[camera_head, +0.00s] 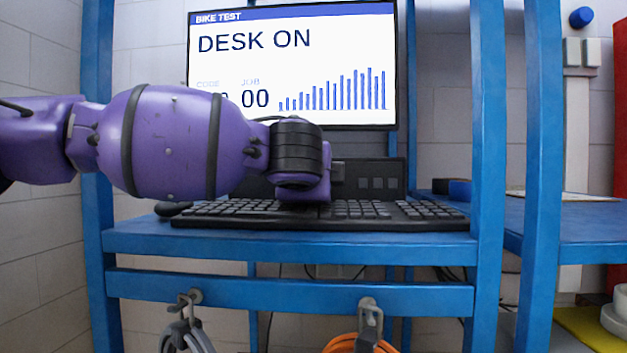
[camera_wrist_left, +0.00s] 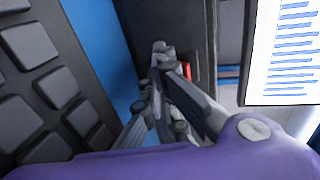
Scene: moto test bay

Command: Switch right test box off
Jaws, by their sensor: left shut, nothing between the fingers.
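A dark test box (camera_head: 380,168) with small square panels stands behind the keyboard, below the screen, in the head view. Its left part is hidden by my left arm. In the left wrist view the dark box face (camera_wrist_left: 200,35) is in front of my left gripper (camera_wrist_left: 161,50), which is shut and empty. A small red part (camera_wrist_left: 187,70), seemingly a switch, shows just beside the fingers, partly covered by them. I cannot tell whether the fingertips touch the box. The head view hides the fingers behind my wrist. My right gripper is not in view.
A black keyboard (camera_head: 395,212) lies on the blue shelf (camera_head: 290,246) under my left wrist. The screen (camera_head: 330,60) above reads "DESK ON". Blue uprights (camera_head: 488,120) bound the bay. An orange cable (camera_head: 358,344) hangs from a hook below.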

